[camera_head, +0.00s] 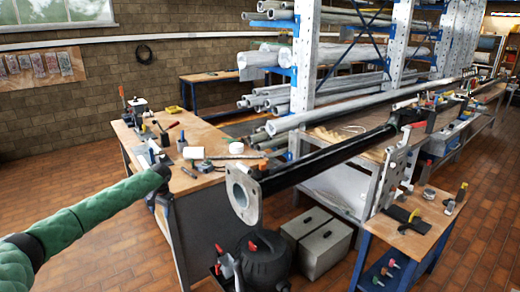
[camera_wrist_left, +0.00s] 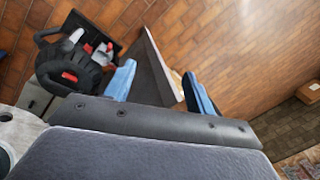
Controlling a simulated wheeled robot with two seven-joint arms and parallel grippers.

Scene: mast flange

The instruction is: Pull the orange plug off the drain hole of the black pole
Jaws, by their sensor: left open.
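The black pole (camera_head: 330,156) runs from the middle to the upper right in the head view, with a grey flange (camera_head: 243,196) on its near end. A small orange plug (camera_head: 263,164) shows on top of the pole just behind the flange. My left gripper (camera_head: 158,180) is left of the flange, beside the wooden bench, apart from pole and plug. In the left wrist view its blue fingers (camera_wrist_left: 162,88) are spread with nothing held between them. A grey part at the lower left edge there may be the flange. The plug is not visible in that view. My right gripper is out of view.
A workbench (camera_head: 205,178) with tools and a vice stands behind my left gripper. A black vacuum-like canister (camera_head: 262,262) and grey boxes (camera_head: 318,240) sit under the pole. A small wooden-topped table (camera_head: 425,215) is at right. Racks of pipes stand behind. Open floor lies front left.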

